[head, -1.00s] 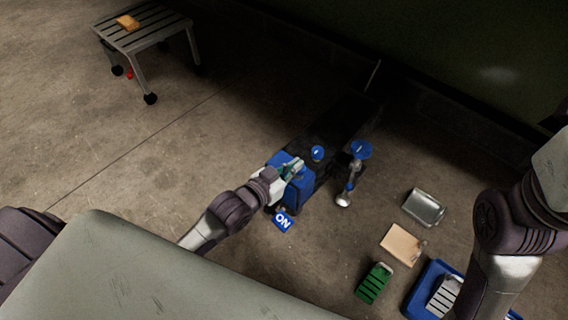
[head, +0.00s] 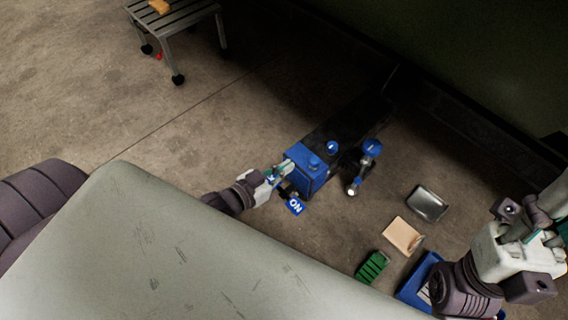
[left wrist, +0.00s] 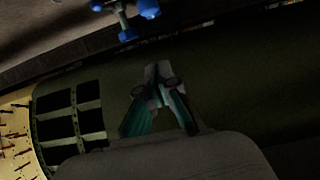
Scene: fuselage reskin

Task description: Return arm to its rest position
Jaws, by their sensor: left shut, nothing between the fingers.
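My left arm comes in from the left in the head view, partly hidden behind a large pale panel of my own body. My left gripper (head: 284,169) is at the left side of a blue box on the machine (head: 308,170), close to it; I cannot tell if they touch. In the left wrist view its fingers (left wrist: 158,72) come together with nothing held. My right gripper (head: 532,236) is at the right edge, above a blue tray; its fingers are too unclear to judge.
A blue "ON" tag (head: 295,206) is by the box. A blue-topped stand (head: 364,167), a metal tray (head: 427,203), a tan board (head: 403,235), a green block (head: 372,267) and the blue tray (head: 414,287) are to the right. A slatted table (head: 185,22) is at upper left.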

